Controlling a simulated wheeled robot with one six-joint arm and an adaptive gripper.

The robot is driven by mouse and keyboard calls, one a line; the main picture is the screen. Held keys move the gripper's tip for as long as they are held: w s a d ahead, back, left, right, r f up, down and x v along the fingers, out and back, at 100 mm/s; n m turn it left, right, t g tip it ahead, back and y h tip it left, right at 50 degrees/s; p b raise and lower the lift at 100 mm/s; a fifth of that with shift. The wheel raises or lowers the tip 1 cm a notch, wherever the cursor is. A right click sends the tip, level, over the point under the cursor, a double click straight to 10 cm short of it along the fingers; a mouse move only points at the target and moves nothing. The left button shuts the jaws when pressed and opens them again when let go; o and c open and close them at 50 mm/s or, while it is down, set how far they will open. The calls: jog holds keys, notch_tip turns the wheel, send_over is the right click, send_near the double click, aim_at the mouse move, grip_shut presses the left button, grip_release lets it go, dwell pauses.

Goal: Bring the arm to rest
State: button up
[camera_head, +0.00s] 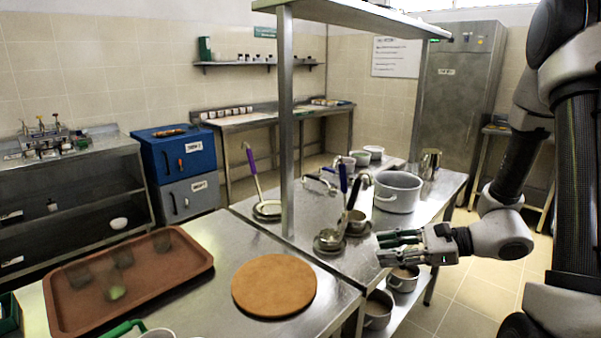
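My arm comes in from the right side of the head view, and its forearm reaches left over the steel table's right edge. My gripper (384,249) points left, held level above the right part of the table. Its two fingers stand apart with a gap between them, and I see nothing held there. The ladles (337,225) with dark handles are just left of the fingertips in the picture; I cannot tell the exact distance in depth.
A steel post (286,130) carries an overhead shelf (350,14). A large pot (398,192) stands behind my gripper. A round brown board (273,286) and a brown tray (82,316) with clear cups lie on the near counter. Pots (403,279) sit on the lower shelf.

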jog(key=s+d+r+n+g+h, duration=0.2)
jog(key=s+d+n+g+h, duration=0.55)
jog(key=s+n, duration=0.5)
jog(key=s+d+r+n+t+h, duration=0.1)
jog(key=d+r+n+t+h, duration=0.2)
jog(key=r, duration=0.3)
jog(key=s+d+r+n+t+h, duration=0.2)
jog(key=d+r+n+t+h, duration=0.1)
jog(key=r, duration=0.4)
jog(key=shift+s+d+r+t, duration=0.2)
jog(key=shift+d+t, duration=0.25)
jog(key=shift+d, duration=0.15)
